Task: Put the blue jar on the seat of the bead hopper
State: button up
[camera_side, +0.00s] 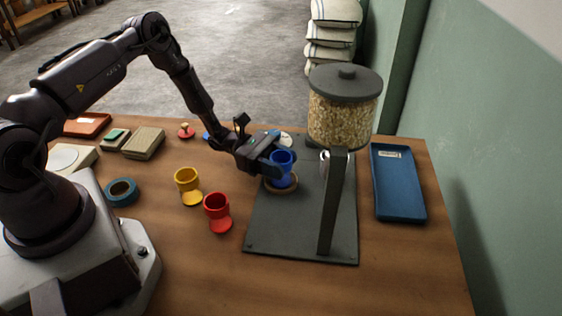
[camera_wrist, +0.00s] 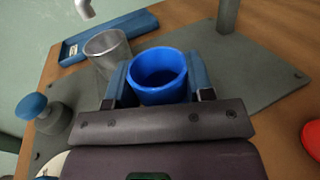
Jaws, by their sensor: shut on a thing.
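The blue jar (camera_side: 281,158) is a goblet-shaped cup, upright between the fingers of my gripper (camera_side: 275,165). In the wrist view, my gripper (camera_wrist: 160,85) is shut on the blue jar (camera_wrist: 158,72), one finger on each side, its open mouth showing. The bead hopper (camera_side: 344,110) has a clear bead-filled drum, a dark lid and a post on a grey base plate (camera_side: 300,228). A brown ring-shaped seat (camera_side: 283,189) lies on the plate. The jar's foot shows at the seat, within its ring in the side view; I cannot tell whether it touches. The wrist view hides the seat.
A yellow jar (camera_side: 188,186) and a red jar (camera_side: 217,212) stand left of the plate. A blue tray (camera_side: 398,205) lies to the right.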

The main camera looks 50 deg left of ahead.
jog(key=o, duration=1)
jog(key=shift+f, duration=0.1)
jog(key=shift+c, duration=0.2)
